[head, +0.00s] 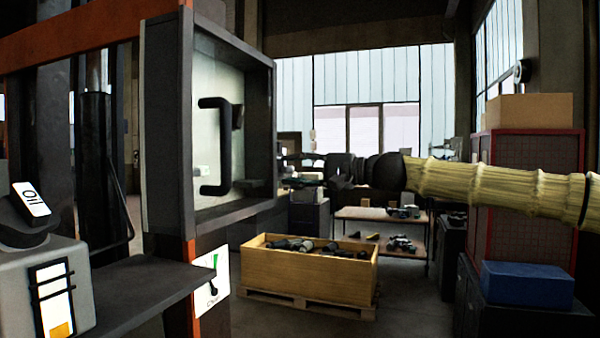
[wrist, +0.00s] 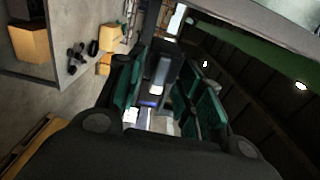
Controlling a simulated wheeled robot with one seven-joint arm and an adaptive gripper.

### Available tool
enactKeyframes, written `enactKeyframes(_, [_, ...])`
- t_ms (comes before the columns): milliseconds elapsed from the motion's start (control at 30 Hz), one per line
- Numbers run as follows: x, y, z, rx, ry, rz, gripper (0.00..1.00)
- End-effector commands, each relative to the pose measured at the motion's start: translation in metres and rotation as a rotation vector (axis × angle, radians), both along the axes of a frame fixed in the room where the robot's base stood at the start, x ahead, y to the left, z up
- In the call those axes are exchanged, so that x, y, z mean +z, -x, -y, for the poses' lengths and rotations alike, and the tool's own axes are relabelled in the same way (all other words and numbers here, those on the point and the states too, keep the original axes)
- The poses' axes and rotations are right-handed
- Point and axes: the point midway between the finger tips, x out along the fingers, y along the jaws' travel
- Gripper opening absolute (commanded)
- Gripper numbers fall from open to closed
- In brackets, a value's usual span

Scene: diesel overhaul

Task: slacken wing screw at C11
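My arm reaches in from the right of the head view, and my gripper (head: 290,170) is at its left end, beside the right edge of a dark-framed box (head: 258,125). The box has a pale panel (head: 206,155) with a black bar handle (head: 222,146). In the wrist view my gripper (wrist: 160,88) shows two dark fingers with green faces, spread apart. I see nothing clearly gripped between them. A pale, blurred shape lies in the gap, and I cannot tell what it is. I cannot make out a wing screw or a C11 label in either view.
A wooden crate (head: 300,277) of dark parts stands on a pallet on the floor. A grey oil container (head: 50,290) is at the lower left. A workbench (head: 375,214) with parts stands behind. A blue box (head: 527,286) is at the right.

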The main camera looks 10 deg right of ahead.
Motion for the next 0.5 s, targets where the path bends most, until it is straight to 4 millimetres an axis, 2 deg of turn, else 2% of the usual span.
enactKeyframes(500, [0.0, -0.0048, -0.007, 0.0, 0.0, 0.0, 0.37])
